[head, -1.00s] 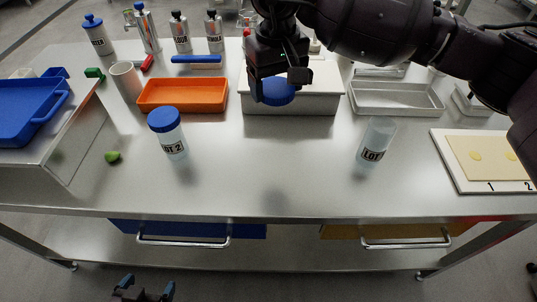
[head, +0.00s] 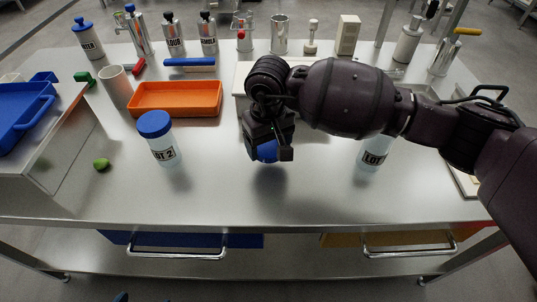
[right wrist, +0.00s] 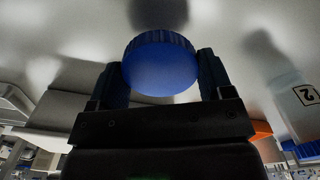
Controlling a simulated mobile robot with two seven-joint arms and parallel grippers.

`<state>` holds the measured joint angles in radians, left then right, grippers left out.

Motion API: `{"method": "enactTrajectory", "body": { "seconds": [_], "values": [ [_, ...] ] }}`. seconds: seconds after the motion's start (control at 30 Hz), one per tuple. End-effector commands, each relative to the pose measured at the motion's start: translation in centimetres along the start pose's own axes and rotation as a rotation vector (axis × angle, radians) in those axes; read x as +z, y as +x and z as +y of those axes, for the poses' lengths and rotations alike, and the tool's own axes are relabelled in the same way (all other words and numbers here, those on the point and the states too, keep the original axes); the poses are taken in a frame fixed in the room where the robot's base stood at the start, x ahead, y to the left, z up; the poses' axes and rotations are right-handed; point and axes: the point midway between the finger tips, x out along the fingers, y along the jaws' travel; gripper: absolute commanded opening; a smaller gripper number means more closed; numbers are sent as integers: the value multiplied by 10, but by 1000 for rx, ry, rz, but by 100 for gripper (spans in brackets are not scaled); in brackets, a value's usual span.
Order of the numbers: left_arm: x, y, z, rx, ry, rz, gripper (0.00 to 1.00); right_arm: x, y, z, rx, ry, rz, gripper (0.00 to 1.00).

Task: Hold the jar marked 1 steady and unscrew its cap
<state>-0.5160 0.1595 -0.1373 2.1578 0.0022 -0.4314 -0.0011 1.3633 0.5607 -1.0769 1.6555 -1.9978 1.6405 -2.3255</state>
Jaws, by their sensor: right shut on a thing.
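My right gripper (head: 268,150) is shut on a blue ribbed cap (head: 267,151), holding it above the table between the two jars. The cap also shows between the fingers in the right wrist view (right wrist: 160,65), with no jar under it. A clear jar (head: 371,160) stands upright at the right; its label reads "LOT", its number is not readable, and my right arm hides its top. Another jar, marked LOT 2 (head: 163,148), stands upright at the left with its blue cap on. Only a speck of my left gripper (head: 122,297) shows at the bottom edge.
An orange tray (head: 176,113) lies behind the LOT 2 jar, beside a grey cup (head: 116,86). A small green piece (head: 101,164) lies at the left, near a raised stand with a blue tray (head: 20,115). The front middle of the table is clear.

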Motion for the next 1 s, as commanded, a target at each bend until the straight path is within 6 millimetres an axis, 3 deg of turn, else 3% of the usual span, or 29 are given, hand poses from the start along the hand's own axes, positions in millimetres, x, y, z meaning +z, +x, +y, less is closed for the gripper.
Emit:
{"method": "enactTrajectory", "body": {
  "seconds": [0.4, 0.8, 0.83, 1.0],
  "values": [
    [8, 3, 0, 0, 1, -16, 92, 0, 44, 0, -1, 1, -2, 45],
    [7, 5, 0, 1, 2, -13, 92, 0, 46, 0, 1, 0, 0, 45],
    [7, 5, 0, 1, 2, -13, 92, 0, 47, 0, 1, 0, 1, 75],
    [6, 5, 0, 1, 2, -11, 92, 0, 46, 0, 1, 0, 1, 99]
  ]
}}
